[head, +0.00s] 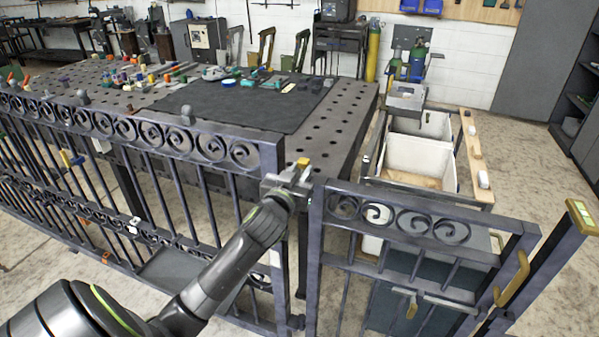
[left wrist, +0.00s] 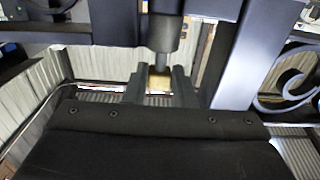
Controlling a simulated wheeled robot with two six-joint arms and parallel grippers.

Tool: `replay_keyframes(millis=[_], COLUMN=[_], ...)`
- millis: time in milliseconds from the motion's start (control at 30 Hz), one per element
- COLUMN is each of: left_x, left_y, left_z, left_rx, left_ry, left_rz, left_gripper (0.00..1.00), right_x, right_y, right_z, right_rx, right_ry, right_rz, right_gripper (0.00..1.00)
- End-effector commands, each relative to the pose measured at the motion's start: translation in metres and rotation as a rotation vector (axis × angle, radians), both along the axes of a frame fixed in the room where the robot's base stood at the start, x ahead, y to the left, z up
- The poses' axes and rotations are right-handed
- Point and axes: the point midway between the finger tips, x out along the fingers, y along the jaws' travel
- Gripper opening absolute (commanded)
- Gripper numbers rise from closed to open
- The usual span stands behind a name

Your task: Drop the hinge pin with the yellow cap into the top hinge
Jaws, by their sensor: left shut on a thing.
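My left gripper (head: 293,178) is shut on the hinge pin, whose yellow cap (head: 303,163) shows at the fingertips in the head view. The gripper is at the gap between the fixed fence panel (head: 272,158) and the gate leaf (head: 316,205), near their top rails. In the left wrist view, the yellow cap (left wrist: 158,83) is between the fingers (left wrist: 160,88), close to a dark grey cylinder (left wrist: 162,32). I cannot tell whether that cylinder is part of the hinge. The top hinge and the pin's lower end are not clear. My right gripper is not in view.
A perforated metal table (head: 345,125) with a dark mat and small items stands behind the fence. White bins (head: 422,160) stand behind the gate leaf. A post with a yellow top (head: 580,212) stands at the right.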

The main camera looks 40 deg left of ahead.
Motion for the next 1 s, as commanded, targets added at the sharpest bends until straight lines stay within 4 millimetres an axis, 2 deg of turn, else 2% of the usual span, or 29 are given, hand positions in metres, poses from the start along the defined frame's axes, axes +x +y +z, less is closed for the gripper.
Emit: replay_keyframes(millis=[1000], left_x=[0.000], left_y=[0.000], left_z=[-0.016], left_rx=[-0.001], left_ry=[0.000], left_rz=[-0.001], left_gripper=[0.00], right_x=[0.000], right_y=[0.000], right_z=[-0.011], right_rx=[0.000], right_ry=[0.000], right_rz=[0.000], right_gripper=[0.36])
